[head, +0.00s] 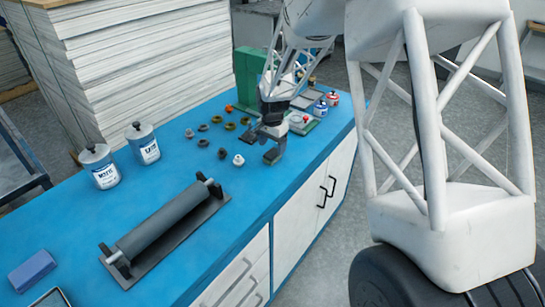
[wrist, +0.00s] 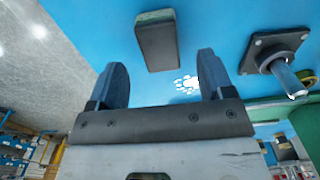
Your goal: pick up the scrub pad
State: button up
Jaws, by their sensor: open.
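The scrub pad (wrist: 155,42) is a dark grey rectangular block with a thin green layer along one end. It lies on the blue bench top near its edge. In the wrist view it is beyond my fingertips, roughly in line with the gap between them. My gripper (wrist: 160,75) is open and empty, with a finger on each side of the gap. In the head view my gripper (head: 266,133) hangs low over the right part of the bench. A dark block (head: 273,156) just below it appears to be the pad, partly hard to separate from the fingers.
A metal flange with a rod (wrist: 277,52) is right of the pad in the wrist view. Several small knobs (head: 217,120) stand left of my gripper. A long grey roller (head: 160,222) and two labelled cans (head: 142,143) are farther left. Small jars (head: 320,108) stand to the right.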

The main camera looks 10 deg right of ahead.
aim_at(273, 152)
jog(key=shift+f, duration=2.2)
jog(key=c, duration=1)
jog(key=shift+r, duration=0.15)
jog(key=shift+r, duration=1.4)
jog(key=shift+s+r, duration=0.2)
jog(key=shift+r, duration=0.05)
jog(key=s+d+r, duration=0.1)
jog(key=s, duration=1.4)
jog(key=shift+s+d+r, duration=0.2)
jog(key=shift+s+d, duration=0.05)
